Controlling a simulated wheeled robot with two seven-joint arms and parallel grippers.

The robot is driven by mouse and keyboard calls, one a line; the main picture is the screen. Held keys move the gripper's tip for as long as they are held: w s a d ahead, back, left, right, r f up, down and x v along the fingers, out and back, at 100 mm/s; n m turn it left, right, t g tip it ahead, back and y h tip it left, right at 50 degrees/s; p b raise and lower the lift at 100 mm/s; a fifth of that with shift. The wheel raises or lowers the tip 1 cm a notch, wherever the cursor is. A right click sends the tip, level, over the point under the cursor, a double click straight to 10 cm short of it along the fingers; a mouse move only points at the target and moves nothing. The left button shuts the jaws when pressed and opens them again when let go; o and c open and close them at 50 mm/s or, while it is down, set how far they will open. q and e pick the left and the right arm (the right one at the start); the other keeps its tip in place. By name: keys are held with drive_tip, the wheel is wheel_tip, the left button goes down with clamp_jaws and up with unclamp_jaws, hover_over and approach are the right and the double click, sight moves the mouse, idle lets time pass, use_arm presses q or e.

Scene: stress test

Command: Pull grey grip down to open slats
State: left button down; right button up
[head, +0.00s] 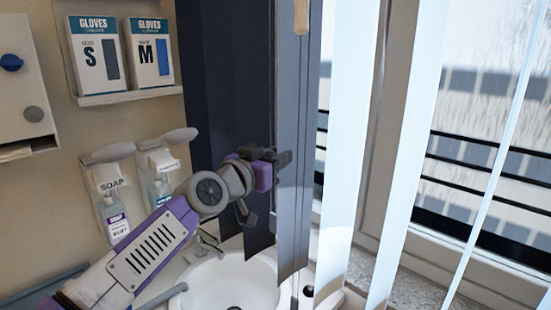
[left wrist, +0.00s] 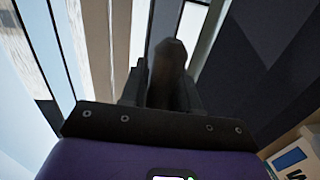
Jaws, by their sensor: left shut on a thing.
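My left gripper (head: 284,158) reaches in from the left, in front of the dark vertical slats (head: 222,70). In the left wrist view its fingers (left wrist: 160,85) are shut on a dark grey, round-ended piece, which I take for the grey grip (left wrist: 171,58). In the head view the grip is hidden by the gripper or too small to make out. Pale, bright slats (head: 345,130) hang to the right, with gaps between them that show the window. My right gripper is not in view.
A white washbasin (head: 215,283) lies below the gripper, with a tap (head: 207,240) at its back. Soap dispensers (head: 110,200) and glove boxes (head: 95,55) are on the left wall. A tan rod end (head: 301,16) hangs above. The window (head: 480,130) has dark bars.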

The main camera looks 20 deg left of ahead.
use_arm(q)
drive_tip(key=shift+f, duration=0.15)
drive_tip(key=c, duration=0.9)
unclamp_jaws()
drive_tip(key=shift+s+a, duration=0.1)
drive_tip(key=shift+s, duration=0.35)
drive_tip(key=b+v, duration=0.2)
drive_tip(key=v, duration=0.4)
drive_tip(key=shift+s+a, duration=0.1)
drive_tip(key=shift+s, duration=0.2)
